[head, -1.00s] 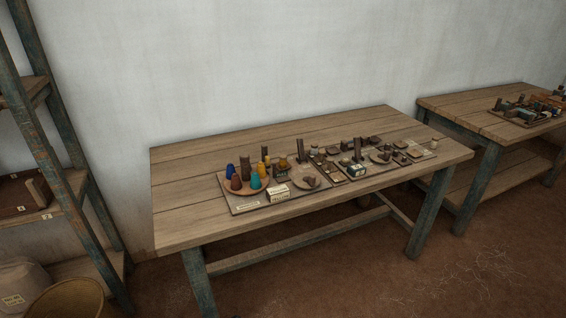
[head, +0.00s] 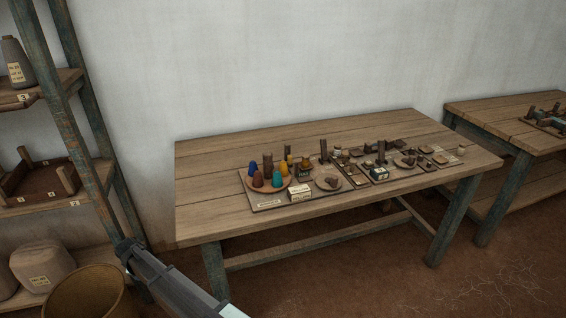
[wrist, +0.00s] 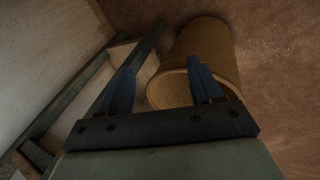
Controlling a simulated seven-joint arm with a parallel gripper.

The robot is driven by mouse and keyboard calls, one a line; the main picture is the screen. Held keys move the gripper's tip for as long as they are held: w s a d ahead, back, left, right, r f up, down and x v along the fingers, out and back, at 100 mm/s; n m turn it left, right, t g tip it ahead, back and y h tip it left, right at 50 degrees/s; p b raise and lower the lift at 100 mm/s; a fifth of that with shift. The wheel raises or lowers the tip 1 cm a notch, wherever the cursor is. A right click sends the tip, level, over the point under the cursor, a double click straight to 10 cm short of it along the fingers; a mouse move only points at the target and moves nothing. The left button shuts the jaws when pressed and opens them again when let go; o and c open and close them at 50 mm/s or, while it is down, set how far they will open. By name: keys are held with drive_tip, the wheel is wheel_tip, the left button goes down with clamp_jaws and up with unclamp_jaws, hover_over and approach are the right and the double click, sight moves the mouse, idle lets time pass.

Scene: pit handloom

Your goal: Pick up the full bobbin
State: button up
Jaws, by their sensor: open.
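On the left part of the wooden table (head: 215,205), a round plate holds several thread cones or bobbins: a blue one (head: 268,160), a red one (head: 258,179), a teal one (head: 277,179) and a yellow one (head: 283,169). Dark upright pieces stand behind them. I cannot tell which piece is the full bobbin. My gripper (head: 126,247) is in front of the shelf, left of the table and well away from the bobbins. In the wrist view my gripper (wrist: 162,80) is open, with nothing between its two blue fingers. No bobbin shows in that view.
A wooden shelf (head: 67,140) stands at the left with a sack (head: 42,268). A round basket (head: 88,292) is on the floor near my gripper; it also shows in the wrist view (wrist: 205,50). A second table (head: 500,120) stands at the right. The main table's left end is clear.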

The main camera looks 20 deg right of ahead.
drive_tip(key=w+r+n+t+h, duration=0.1)
drive_tip(key=w+r+n, duration=0.2)
drive_tip(key=w+r, duration=0.55)
drive_tip(key=w+r+n+h, duration=0.1)
drive_tip(key=w+r+n, duration=0.3)
drive_tip(key=r, duration=0.8)
drive_tip(key=w+r+n+t, duration=0.1)
drive_tip(key=w+r+n, duration=0.1)
drive_tip(key=w+r, duration=0.7)
drive_tip(key=w+d+r+n+h, duration=0.1)
drive_tip(key=w+d+r, duration=0.1)
drive_tip(key=d+r, duration=0.4)
drive_tip(key=w+d+r+h, duration=0.1)
drive_tip(key=w+d+r, duration=0.15)
drive_tip(key=r, duration=0.65)
drive_tip(key=m+g+y, duration=0.3)
drive_tip(key=m+g, duration=0.3)
drive_tip(key=m, duration=1)
hover_over(305, 156)
wheel_tip(305, 156, down, 3)
wheel_tip(305, 156, down, 14)
drive_tip(key=shift+w+r, duration=0.15)
drive_tip(key=shift+r, duration=0.1)
drive_tip(key=c, duration=1.1)
